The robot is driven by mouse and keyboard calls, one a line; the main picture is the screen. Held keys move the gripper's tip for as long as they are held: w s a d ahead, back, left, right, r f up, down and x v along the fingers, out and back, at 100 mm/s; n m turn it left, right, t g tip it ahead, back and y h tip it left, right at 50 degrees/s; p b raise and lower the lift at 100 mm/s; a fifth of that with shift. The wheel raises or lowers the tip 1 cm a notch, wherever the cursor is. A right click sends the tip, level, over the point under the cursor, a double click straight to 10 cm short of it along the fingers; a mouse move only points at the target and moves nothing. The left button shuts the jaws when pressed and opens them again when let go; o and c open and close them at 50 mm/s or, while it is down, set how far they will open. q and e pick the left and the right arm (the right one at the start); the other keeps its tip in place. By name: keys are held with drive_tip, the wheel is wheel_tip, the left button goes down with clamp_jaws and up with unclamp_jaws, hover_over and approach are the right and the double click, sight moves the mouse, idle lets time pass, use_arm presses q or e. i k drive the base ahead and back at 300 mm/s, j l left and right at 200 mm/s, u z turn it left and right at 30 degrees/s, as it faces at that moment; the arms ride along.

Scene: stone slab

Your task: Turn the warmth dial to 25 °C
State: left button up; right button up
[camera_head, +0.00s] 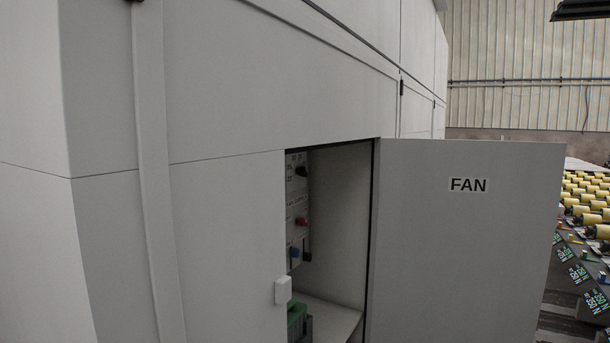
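A narrow control panel (294,216) shows at the left inside an open compartment of a large grey cabinet. Neither of my grippers shows in the head view.
The compartment door (465,225), marked FAN, stands open to the right. A white latch block (283,290) sits at the opening's left edge. A green part (296,315) lies low inside. Rows of yellow rolls (585,195) stand beyond the door at far right.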

sight(302, 172)
drive_tip(key=i+l, duration=0.35)
drive_tip(key=l, duration=0.15)
drive_tip(key=i+l, duration=0.35)
drive_tip(key=l, duration=0.15)
